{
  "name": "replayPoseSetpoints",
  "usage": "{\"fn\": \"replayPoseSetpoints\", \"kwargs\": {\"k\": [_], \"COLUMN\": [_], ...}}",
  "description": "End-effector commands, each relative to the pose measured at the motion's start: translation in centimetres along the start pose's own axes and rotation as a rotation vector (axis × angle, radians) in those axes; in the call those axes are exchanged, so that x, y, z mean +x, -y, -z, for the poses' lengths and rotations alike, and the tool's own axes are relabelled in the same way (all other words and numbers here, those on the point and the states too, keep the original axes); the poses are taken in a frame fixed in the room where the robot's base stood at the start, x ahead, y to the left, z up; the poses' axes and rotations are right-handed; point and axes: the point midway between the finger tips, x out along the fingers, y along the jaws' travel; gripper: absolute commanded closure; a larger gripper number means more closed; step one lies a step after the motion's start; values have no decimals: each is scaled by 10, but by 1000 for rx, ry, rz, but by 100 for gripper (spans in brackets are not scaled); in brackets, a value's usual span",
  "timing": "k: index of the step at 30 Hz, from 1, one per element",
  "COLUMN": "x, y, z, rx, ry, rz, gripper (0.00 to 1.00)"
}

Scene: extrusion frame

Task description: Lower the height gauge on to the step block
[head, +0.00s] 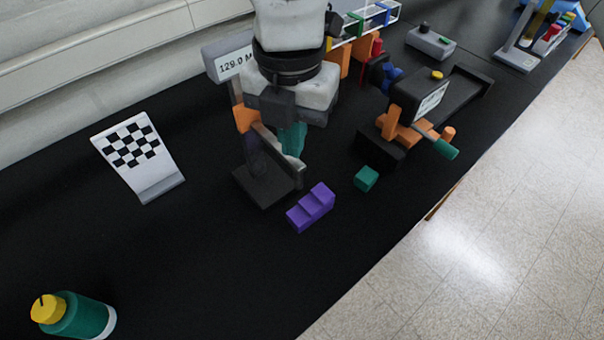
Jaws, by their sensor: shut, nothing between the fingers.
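The height gauge stands on the black bench, with a display (228,63) reading about 129.0, an orange slider (246,118) on its upright and a dark base (262,190). The purple step block (311,208) lies on the bench just right of the base, apart from the bar. My gripper (291,148) is shut and empty, pointing down behind the bar. My white arm hides part of the gauge, and the bar partly hides my fingertips.
A teal cube (366,179) lies right of the step block. A dark device with orange parts (398,130) stands beyond it. A checkered stand (137,155) is at left and a teal bottle (78,316) at front left. The front middle of the bench is clear.

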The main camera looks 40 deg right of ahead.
Motion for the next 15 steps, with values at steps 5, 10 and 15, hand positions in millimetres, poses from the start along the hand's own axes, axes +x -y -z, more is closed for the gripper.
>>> {"fn": "replayPoseSetpoints", "kwargs": {"k": [5,10,15], "x": [4,9,13], "y": [0,0,0], "z": [0,0,0], "rx": [0,0,0], "ry": [0,0,0], "rz": [0,0,0], "gripper": [100,100,100]}}
